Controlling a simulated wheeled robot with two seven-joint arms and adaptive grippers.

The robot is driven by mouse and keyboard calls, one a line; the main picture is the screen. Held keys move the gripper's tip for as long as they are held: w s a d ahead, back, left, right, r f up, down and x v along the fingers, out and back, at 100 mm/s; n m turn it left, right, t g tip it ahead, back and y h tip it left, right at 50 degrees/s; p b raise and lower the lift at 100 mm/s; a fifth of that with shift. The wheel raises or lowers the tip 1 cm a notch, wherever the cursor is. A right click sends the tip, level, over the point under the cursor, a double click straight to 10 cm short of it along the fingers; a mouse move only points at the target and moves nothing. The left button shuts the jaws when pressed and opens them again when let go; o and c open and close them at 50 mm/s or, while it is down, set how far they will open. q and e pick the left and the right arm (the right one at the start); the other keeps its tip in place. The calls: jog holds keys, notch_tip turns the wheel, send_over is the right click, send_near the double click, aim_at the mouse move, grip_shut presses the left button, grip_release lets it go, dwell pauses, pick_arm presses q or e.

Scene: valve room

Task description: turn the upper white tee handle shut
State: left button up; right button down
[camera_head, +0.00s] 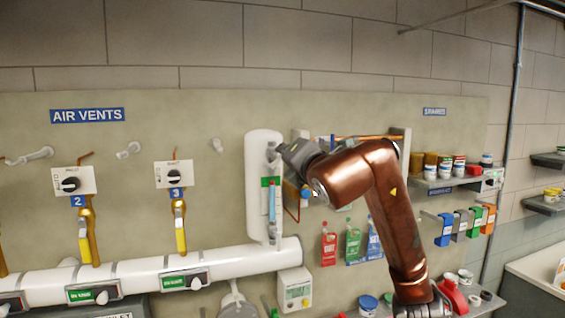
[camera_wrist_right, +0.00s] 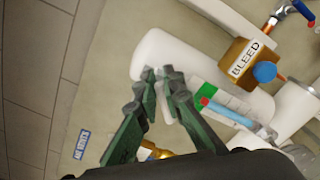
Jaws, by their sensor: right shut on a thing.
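My right gripper (camera_head: 272,157) is at the upper part of the white upright tank (camera_head: 254,148), at the top end of the blue sight tube (camera_head: 272,200). In the right wrist view its two green fingertips (camera_wrist_right: 159,80) are close together in front of the tank (camera_wrist_right: 165,52). The sight tube also shows in the wrist view (camera_wrist_right: 232,114), right of the fingers. My left gripper is not in view.
A brass block marked BLEED (camera_wrist_right: 240,65) with a blue knob is near the tank. A white horizontal pipe (camera_head: 225,262) runs below. Shelves with cans (camera_head: 445,180) and hanging bottles (camera_head: 353,242) are to the right. The panel left of the tank has free room.

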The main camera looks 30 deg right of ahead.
jog(key=m+b, duration=0.2)
jog(key=m, duration=0.1)
jog(key=f+m, duration=0.1)
jog(key=shift+d+f+m+b, duration=0.1)
jog(key=shift+d+m+b, duration=0.2)
jog(key=shift+b, duration=0.1)
jog(key=shift+f+m+b, duration=0.15)
jog(key=shift+m+b, duration=0.35)
jog(key=shift+m, duration=0.5)
jog(key=shift+f+m+b, duration=0.15)
jog(key=shift+m+b, duration=0.3)
jog(key=shift+m, duration=0.55)
jog(key=c, duration=2)
grip_release()
jog(key=shift+c, duration=0.2)
jog(key=shift+s, duration=0.15)
jog(key=v, duration=1.1)
jog(key=shift+s, duration=0.4)
